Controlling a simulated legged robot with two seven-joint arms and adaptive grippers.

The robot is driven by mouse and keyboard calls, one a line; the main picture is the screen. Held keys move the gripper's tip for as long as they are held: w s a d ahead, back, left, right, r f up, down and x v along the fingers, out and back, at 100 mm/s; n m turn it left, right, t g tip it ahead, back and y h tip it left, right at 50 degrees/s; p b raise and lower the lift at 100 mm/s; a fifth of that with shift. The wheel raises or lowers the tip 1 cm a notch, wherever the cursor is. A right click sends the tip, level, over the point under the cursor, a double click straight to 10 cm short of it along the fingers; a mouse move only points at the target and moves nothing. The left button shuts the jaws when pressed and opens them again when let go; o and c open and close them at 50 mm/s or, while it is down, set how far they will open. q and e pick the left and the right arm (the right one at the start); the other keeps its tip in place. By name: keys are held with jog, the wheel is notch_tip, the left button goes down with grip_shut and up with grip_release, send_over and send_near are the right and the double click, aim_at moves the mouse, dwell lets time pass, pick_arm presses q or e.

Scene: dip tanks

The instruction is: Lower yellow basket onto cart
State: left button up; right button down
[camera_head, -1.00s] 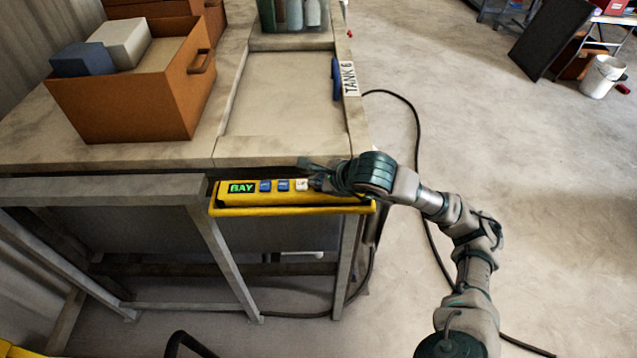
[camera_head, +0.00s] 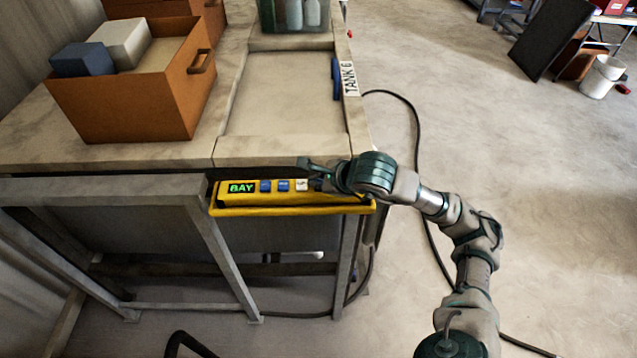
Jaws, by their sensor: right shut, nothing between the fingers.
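My right gripper (camera_head: 312,172) is shut and empty at a yellow control panel (camera_head: 225,205) on the front of the tank bench. Its fingertips are by the white button (camera_head: 302,185) at the right end of a button row; I cannot tell whether they touch it. The panel also has a green-lit "BAY" display (camera_head: 241,188) and two blue buttons (camera_head: 274,186). No yellow basket is recognisable in view. A black curved bar (camera_head: 186,342) at the bottom edge may be a cart handle; I cannot tell. My left gripper is not in view.
An orange-brown box (camera_head: 130,105) with a grey and a blue block stands on the bench (camera_head: 30,140). A "TANK 6" label (camera_head: 350,78) marks the bench's right edge. A grey metal frame (camera_head: 100,188) stands in front. A black cable crosses the open floor (camera_head: 540,190) at right.

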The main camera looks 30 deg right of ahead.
dwell(0.8)
jog(key=shift+d+r+p, duration=0.25)
jog(key=shift+r+p, duration=0.05)
jog(key=shift+r, duration=0.2)
jog(key=shift+d+r+p, duration=0.25)
jog(key=shift+r, duration=0.2)
jog(key=shift+r+p, duration=1.9)
jog(key=shift+r, duration=0.7)
jog(key=shift+f, duration=0.1)
